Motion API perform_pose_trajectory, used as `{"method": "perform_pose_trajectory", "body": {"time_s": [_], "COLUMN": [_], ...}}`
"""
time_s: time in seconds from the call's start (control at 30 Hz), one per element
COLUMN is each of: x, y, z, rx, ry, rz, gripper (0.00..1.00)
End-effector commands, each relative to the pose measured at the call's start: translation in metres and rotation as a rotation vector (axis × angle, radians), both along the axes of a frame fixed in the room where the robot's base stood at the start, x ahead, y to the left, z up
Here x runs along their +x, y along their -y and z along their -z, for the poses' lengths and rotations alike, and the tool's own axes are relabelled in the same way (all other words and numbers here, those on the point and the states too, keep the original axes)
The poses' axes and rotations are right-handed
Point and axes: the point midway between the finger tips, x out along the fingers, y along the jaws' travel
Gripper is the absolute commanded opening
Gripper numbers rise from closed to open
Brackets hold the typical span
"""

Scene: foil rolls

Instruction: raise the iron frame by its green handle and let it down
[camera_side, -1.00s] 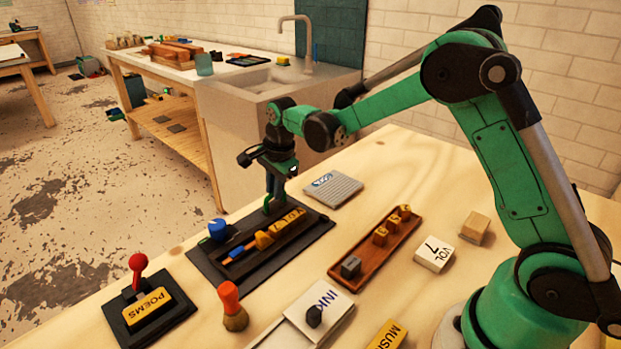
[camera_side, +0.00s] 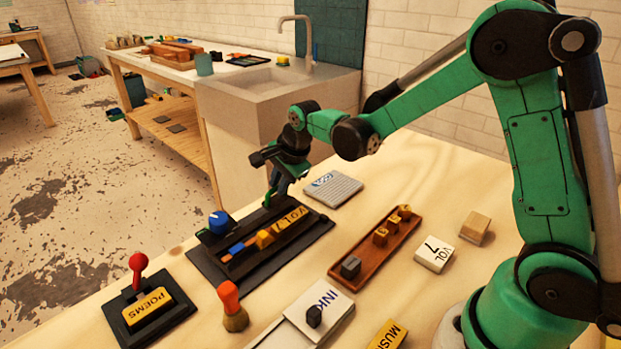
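The dark iron frame (camera_side: 254,279) lies on the plywood table as a low black bed, holding a yellow type block (camera_side: 291,222) and smaller blue and orange pieces. A blue knob (camera_side: 218,222) stands at its left end. The green handle (camera_side: 266,200) is at the far end, small and mostly hidden by my gripper. My gripper (camera_side: 273,193) is tilted, its fingertips down at the handle. The fingers are too small and dark to tell whether they are shut on it. I cannot tell how far the frame is off the bed.
A wooden tray with small blocks (camera_side: 376,246), a grey ridged plate (camera_side: 332,188) and a VOL 7 block (camera_side: 434,254) lie to the right. In front are a red-handled POEMS stamp (camera_side: 148,303), an orange-topped stamp (camera_side: 233,307) and an INK pad (camera_side: 318,310).

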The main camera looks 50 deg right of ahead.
Motion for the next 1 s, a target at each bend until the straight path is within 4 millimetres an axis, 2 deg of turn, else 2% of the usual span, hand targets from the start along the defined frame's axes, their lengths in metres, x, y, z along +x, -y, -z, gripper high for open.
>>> {"method": "perform_pose_trajectory", "body": {"time_s": [0.03, 0.1, 0.47, 0.8, 1.0], "x": [0.000, 0.000, -0.001, -0.018, -0.023], "y": [0.000, 0.000, 0.000, 0.000, 0.000], "z": [0.000, 0.000, -0.003, -0.039, -0.050], "rx": [-0.001, -0.001, 0.000, 0.000, 0.000], "ry": [-0.002, -0.002, -0.001, -0.001, -0.001], "rz": [0.000, 0.000, 0.000, 0.001, 0.000], "gripper": [0.28, 0.46, 0.46, 0.46, 0.46]}}
